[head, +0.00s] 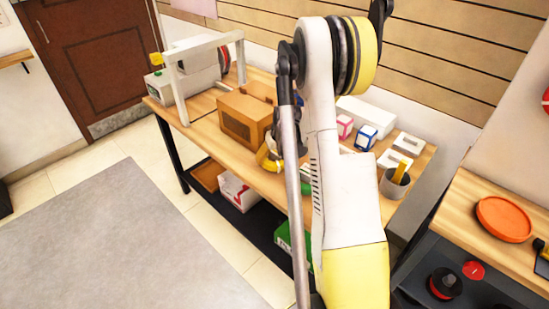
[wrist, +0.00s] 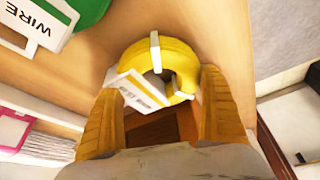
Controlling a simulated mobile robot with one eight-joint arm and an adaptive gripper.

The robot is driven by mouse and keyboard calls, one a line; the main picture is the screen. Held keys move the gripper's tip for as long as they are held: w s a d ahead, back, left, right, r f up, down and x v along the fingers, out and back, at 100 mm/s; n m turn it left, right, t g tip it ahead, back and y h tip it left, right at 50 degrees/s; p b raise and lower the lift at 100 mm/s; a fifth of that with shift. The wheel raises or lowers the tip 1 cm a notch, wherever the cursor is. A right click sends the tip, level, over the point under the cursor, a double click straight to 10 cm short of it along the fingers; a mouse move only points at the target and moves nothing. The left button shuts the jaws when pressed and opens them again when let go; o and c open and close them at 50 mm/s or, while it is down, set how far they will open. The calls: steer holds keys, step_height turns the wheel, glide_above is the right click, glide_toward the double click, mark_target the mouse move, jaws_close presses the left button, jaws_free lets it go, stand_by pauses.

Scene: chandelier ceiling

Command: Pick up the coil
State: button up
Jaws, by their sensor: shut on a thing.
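The coil (wrist: 185,56) is a yellow ring with white bands and a white printed tag, at the upper middle of the wrist view. My gripper (wrist: 160,88) has its two ribbed yellow fingers on either side of the coil and is shut on it. Wood surface shows around the coil. In the head view my gripper (head: 274,155) is at the front edge of the wooden table, mostly hidden behind my arm. Yellow shows there, but I cannot tell coil from finger.
A green item with a white WIRE label (wrist: 31,24) lies left of the coil. A brown box (head: 241,121) stands close behind my gripper on the table (head: 206,103). Small boxes (head: 366,133) and a grey cup (head: 394,184) are to the right. A lower shelf holds boxes.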

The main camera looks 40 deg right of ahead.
step_height(320, 180, up, 4)
steer(key=shift+r+p, duration=0.1)
steer(key=shift+p, duration=0.9)
steer(key=s+d+r+p, duration=0.3)
steer(key=s+d+r, duration=0.3)
steer(key=s, duration=0.3)
steer(key=shift+s+d+r, duration=0.25)
steer(key=shift+s, duration=0.1)
